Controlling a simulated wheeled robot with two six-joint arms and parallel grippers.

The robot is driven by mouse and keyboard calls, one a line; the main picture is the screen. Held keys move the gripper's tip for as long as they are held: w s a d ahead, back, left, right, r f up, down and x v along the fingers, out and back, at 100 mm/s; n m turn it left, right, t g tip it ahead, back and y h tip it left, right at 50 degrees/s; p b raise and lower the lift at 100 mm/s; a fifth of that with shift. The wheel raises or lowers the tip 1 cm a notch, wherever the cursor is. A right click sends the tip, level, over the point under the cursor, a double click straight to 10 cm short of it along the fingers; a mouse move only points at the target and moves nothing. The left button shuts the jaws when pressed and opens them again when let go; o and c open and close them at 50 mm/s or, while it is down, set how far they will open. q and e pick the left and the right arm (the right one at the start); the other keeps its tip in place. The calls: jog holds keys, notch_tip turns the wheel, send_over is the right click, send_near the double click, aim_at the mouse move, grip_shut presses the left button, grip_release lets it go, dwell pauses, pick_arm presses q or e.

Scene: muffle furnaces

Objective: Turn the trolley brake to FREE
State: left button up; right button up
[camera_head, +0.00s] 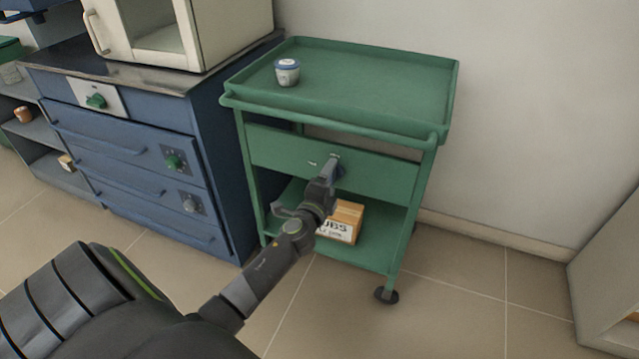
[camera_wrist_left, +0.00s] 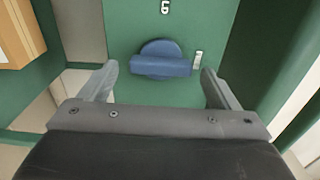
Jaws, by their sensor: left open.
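The green trolley (camera_head: 345,82) stands against the wall, with a green front panel (camera_head: 385,176) below its top tray. The blue brake knob (camera_wrist_left: 160,57) is round with a raised bar that lies crosswise in the left wrist view. One small white mark (camera_wrist_left: 165,7) is above the knob there and another (camera_wrist_left: 198,62) is to its right; I cannot read them clearly. In the head view the knob (camera_head: 337,174) is partly hidden by my left gripper (camera_head: 327,178). The left gripper's fingers (camera_wrist_left: 158,74) are open, one on each side of the knob, apart from it. My right gripper is out of view.
A cardboard box (camera_head: 345,220) is on the lower shelf. A blue cabinet (camera_head: 130,150) with a furnace (camera_head: 195,35) on it stands close at the left.

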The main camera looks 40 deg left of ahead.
pick_arm(q)
jog(key=v, duration=1.7)
